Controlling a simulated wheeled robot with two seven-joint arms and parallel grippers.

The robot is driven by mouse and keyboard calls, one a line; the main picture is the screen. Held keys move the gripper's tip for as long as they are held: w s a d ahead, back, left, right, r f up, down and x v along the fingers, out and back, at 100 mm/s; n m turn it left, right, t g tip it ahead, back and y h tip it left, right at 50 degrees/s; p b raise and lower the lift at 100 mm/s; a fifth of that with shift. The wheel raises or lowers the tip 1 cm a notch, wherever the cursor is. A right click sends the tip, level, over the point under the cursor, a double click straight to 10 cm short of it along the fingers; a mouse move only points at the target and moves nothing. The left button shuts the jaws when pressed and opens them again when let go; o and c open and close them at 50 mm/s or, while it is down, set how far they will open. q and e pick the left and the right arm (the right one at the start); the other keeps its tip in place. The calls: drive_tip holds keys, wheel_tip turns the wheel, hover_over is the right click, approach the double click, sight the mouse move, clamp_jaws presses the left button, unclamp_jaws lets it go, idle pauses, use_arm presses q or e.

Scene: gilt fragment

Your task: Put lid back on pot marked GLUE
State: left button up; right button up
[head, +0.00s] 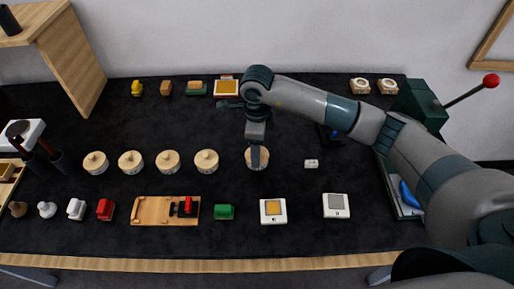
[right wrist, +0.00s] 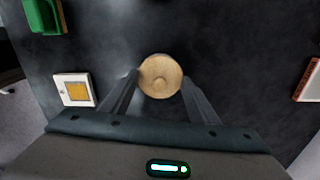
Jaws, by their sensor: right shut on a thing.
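A round wooden lid (right wrist: 160,76) with a small knob sits between the fingertips of my right gripper (right wrist: 161,82) in the right wrist view. The gripper is shut on it from above. In the head view my right gripper (head: 256,150) points down at a round wooden-topped piece (head: 257,162), partly covered by the fingers. I cannot tell whether a pot is under this lid, or whether it is seated or held above. To its left stand several pale round pots (head: 168,162) with knobbed wooden lids. No GLUE marking is readable. My left gripper is not in view.
A small white block (head: 312,163) lies right of the gripper. White framed squares (head: 273,211), a green block (head: 224,212) and a wooden tray (head: 150,210) lie in front. Two round-topped pieces (head: 360,86) and a red-knobbed lever press (head: 418,103) stand back right.

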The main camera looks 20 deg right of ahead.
drive_tip(key=shift+b, duration=0.35)
idle(0.7)
drive_tip(key=shift+f+b, duration=0.15)
drive_tip(key=shift+b, duration=1)
idle(2.2)
idle(0.4)
drive_tip(key=o, duration=1.7)
drive_tip(key=shift+r+p, duration=1.2)
drive_tip(key=shift+r, duration=2.3)
drive_tip(key=shift+c, duration=0.4)
